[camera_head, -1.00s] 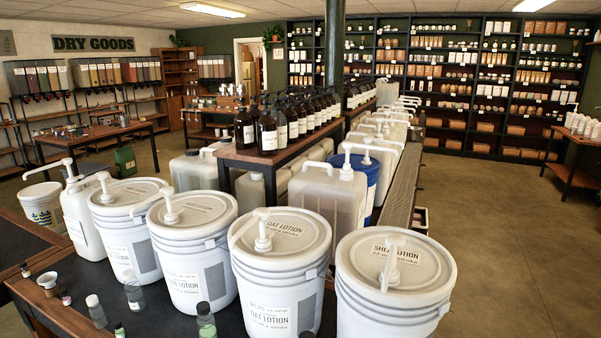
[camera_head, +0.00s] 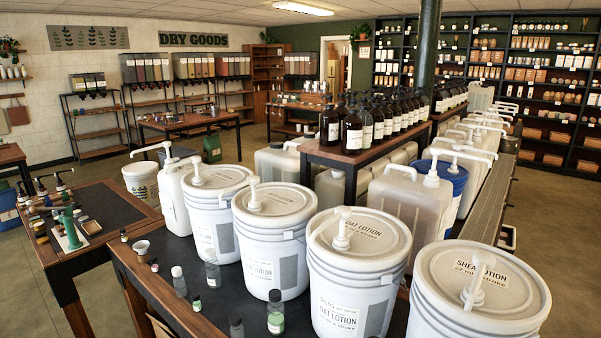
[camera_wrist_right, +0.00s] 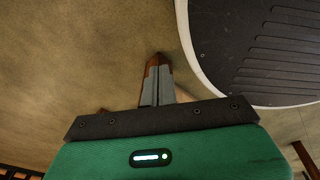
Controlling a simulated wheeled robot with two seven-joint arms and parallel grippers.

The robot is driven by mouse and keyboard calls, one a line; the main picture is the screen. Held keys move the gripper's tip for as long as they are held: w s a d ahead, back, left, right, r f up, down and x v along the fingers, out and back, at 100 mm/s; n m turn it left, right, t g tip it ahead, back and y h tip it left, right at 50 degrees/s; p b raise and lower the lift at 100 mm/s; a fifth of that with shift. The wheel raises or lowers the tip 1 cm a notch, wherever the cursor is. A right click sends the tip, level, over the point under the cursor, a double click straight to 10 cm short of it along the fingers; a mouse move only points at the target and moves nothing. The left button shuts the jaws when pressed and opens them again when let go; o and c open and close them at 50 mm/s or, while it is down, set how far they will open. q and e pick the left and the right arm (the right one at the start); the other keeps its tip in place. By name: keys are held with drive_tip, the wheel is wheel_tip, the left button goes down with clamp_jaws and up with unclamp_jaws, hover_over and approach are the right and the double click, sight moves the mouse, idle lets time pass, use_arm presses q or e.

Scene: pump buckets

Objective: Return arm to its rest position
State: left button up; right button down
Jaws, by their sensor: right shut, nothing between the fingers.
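My right gripper (camera_wrist_right: 157,80) shows in the right wrist view, with its two fingers together and nothing between them. It hangs over the bare brown floor (camera_wrist_right: 90,50). A dark ribbed plate with a pale rim, which looks like my own base, lies to its right and apart from it. Neither of my arms shows in the head view, and my left gripper is not seen. In the head view a row of white pump buckets stands on the dark counter, among them an oat lotion bucket (camera_head: 358,275) and a shea lotion bucket (camera_head: 478,300).
Small bottles, one with green liquid (camera_head: 276,312), stand on the counter in front of the buckets. A side table (camera_head: 100,205) with small items is at the left. Amber pump bottles (camera_head: 353,130) stand on a raised shelf behind. Open floor lies left of the counter.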

drive_tip(key=shift+g, duration=0.4)
drive_tip(key=a, duration=0.1)
drive_tip(key=s+a, duration=0.2)
drive_tip(key=shift+s+a+f, duration=0.2)
drive_tip(key=shift+a+f, duration=0.05)
drive_tip(key=shift+a, duration=0.05)
idle(0.9)
